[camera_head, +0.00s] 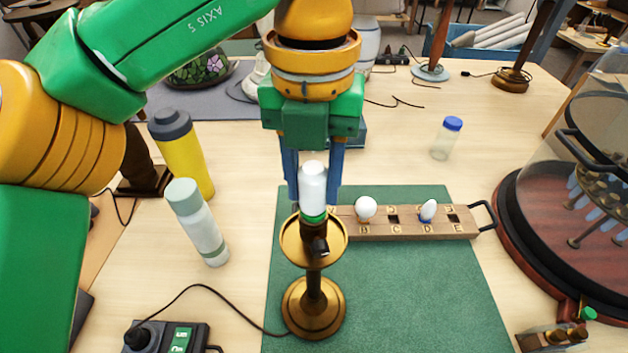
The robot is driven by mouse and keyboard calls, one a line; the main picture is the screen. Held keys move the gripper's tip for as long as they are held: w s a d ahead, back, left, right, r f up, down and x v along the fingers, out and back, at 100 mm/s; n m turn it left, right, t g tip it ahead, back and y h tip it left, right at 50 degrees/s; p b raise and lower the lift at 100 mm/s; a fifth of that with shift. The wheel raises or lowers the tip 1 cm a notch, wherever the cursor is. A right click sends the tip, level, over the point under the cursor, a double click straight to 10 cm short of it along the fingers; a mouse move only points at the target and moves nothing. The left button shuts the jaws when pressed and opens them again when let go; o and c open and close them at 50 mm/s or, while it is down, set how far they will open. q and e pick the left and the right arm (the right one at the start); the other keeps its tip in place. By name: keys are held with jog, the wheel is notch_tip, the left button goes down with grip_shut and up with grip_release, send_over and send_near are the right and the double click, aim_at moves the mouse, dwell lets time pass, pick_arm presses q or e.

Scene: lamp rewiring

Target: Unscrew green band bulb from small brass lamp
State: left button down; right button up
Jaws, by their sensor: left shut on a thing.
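The small brass lamp (313,300) stands upright on a green mat (420,300). A white bulb with a green band (313,184) sits upright at the lamp's socket, above the brass dish. My left gripper (313,180) points straight down over the lamp, with its two blue fingers on either side of the bulb, shut on it. The band shows just below the fingertips, at the top of the socket. I cannot tell how far the bulb's base sits in the socket. My right gripper is not in view.
A wooden rack (400,228) holding a round white bulb and a blue-banded bulb lies right of the lamp. A yellow bottle (182,150) and a white bottle (197,222) stand left. A glass-domed carousel (570,230) fills the right side. A black cord runs left from the lamp.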

pick_arm(q)
jog(key=shift+f+n+b, duration=0.1)
jog(key=shift+n+b, duration=0.25)
jog(key=shift+n, duration=0.45)
jog(key=n, duration=0.3)
jog(key=shift+f+b, duration=0.1)
jog(key=shift+b, duration=0.3)
jog(key=n, duration=0.3)
jog(key=shift+r+n, duration=0.25)
jog(key=shift+n, duration=0.05)
jog(key=shift+n, duration=0.3)
notch_tip(320, 180, up, 5)
jog(key=p, duration=0.4)
jog(key=shift+r+p, duration=0.15)
jog(key=shift+p, duration=0.15)
jog(key=shift+a, duration=0.1)
